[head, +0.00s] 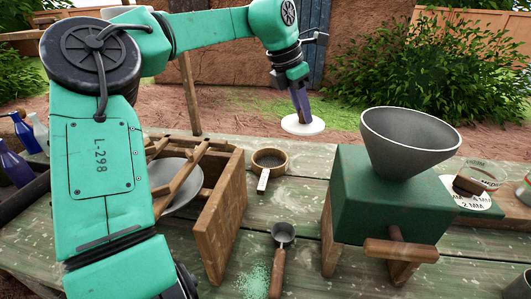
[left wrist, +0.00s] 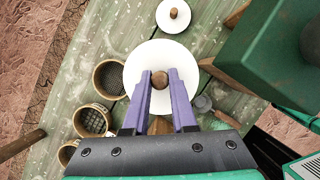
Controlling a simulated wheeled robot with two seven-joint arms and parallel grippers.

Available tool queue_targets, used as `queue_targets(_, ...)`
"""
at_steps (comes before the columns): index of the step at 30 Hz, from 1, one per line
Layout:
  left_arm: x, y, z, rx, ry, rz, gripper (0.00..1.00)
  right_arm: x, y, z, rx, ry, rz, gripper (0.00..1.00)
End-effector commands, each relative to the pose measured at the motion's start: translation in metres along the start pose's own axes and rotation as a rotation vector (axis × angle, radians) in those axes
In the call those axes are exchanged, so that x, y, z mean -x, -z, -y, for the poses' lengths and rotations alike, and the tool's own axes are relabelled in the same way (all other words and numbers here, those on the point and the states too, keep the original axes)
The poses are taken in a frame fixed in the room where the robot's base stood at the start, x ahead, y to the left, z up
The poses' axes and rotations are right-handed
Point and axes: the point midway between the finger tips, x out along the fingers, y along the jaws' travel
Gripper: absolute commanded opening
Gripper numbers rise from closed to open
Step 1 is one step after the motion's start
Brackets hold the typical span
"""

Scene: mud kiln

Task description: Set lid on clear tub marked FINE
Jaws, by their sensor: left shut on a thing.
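My left gripper (head: 302,116) is shut on the wooden knob (left wrist: 162,79) of a round white lid (head: 303,125). It holds the lid above the far side of the table, and the lid looks about level. In the left wrist view, the purple fingers of the left gripper (left wrist: 161,76) stand either side of the knob, with the white lid (left wrist: 150,53) spread beneath. I cannot make out a tub marked FINE. My right gripper is not in view.
A green mill (head: 380,215) with a grey hopper (head: 408,140) stands right of centre. A sieve (head: 269,160), a scoop (head: 283,235) and a wooden frame (head: 215,215) with a bowl (head: 180,185) occupy the table. A smaller white lid (left wrist: 174,17) shows in the wrist view.

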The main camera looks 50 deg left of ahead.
Motion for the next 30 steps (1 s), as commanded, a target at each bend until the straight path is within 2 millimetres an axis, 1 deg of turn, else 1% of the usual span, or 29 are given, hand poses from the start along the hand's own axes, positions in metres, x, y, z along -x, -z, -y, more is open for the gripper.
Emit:
queue_targets(1, -0.024, 0.01, 0.0, 0.0, 0.0, 0.001, 0.0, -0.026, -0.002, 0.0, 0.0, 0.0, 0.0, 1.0)
queue_targets(3, -0.03, 0.012, 0.0, 0.0, 0.0, 0.001, 0.0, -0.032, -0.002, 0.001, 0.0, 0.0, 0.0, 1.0)
queue_targets(5, -0.033, 0.014, 0.0, 0.0, 0.0, 0.001, 0.0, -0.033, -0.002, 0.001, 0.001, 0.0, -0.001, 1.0)
queue_targets(8, -0.05, 0.021, 0.0, -0.001, 0.001, -0.001, 0.0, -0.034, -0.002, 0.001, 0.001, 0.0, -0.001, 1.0)
queue_targets(15, -0.123, 0.052, 0.001, 0.001, 0.003, -0.004, 0.0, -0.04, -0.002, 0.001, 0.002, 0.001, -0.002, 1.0)
queue_targets(18, -0.15, 0.063, 0.001, 0.001, 0.003, -0.003, 0.0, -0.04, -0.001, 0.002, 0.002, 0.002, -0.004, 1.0)
queue_targets(23, -0.175, 0.074, 0.0, 0.001, 0.002, -0.003, 0.0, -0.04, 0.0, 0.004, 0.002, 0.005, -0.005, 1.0)
queue_targets(27, -0.201, 0.084, 0.0, 0.0, 0.002, -0.003, 0.0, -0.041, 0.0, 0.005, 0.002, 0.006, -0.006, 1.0)
queue_targets(30, -0.21, 0.088, 0.0, -0.001, 0.0, 0.0, 0.0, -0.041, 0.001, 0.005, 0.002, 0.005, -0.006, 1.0)
